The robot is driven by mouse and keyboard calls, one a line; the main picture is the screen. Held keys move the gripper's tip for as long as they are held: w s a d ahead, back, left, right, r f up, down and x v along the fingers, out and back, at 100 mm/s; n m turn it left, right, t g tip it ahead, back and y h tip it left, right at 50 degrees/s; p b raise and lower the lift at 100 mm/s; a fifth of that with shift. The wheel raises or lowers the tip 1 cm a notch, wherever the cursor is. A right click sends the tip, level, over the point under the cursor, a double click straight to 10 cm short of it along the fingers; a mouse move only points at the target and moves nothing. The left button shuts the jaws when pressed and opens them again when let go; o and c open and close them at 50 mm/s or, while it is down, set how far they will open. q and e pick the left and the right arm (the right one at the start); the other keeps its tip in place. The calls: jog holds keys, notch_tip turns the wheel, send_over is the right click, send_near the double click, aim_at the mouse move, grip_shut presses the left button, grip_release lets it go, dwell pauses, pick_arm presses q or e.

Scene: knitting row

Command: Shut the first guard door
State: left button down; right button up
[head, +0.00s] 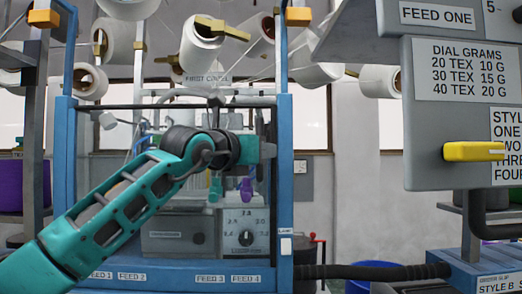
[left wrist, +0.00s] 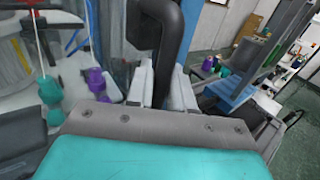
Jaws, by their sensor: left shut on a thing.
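The first guard door seems to be part of the blue-framed machine front (head: 285,130) in the head view; I cannot tell how far it stands open. My left arm reaches across this front, with my left gripper (head: 268,151) near its right post. In the left wrist view my left gripper (left wrist: 160,88) has its two pale fingers closed about a black curved handle (left wrist: 172,30). The fingertips and handle are hidden in the head view. My right gripper is not in view.
A dial box (head: 244,228) and purple and teal parts (head: 246,190) sit behind the front. White yarn cones (head: 200,50) hang above. A grey panel (head: 460,110) with a yellow lever (head: 473,151) stands at right. A black hose (head: 370,271) runs low to the right.

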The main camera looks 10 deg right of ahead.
pick_arm(q)
jog(key=shift+w+a+r, duration=0.15)
jog(key=shift+a, duration=0.1)
jog(key=c, duration=1.2)
grip_release()
jog(key=shift+a, duration=0.15)
jog(key=b+v, duration=0.1)
jog(key=v, duration=0.3)
jog(key=b+v, duration=0.2)
jog(key=v, duration=0.2)
jog(key=b+v, duration=0.1)
jog(key=v, duration=0.3)
jog(key=shift+s, duration=0.5)
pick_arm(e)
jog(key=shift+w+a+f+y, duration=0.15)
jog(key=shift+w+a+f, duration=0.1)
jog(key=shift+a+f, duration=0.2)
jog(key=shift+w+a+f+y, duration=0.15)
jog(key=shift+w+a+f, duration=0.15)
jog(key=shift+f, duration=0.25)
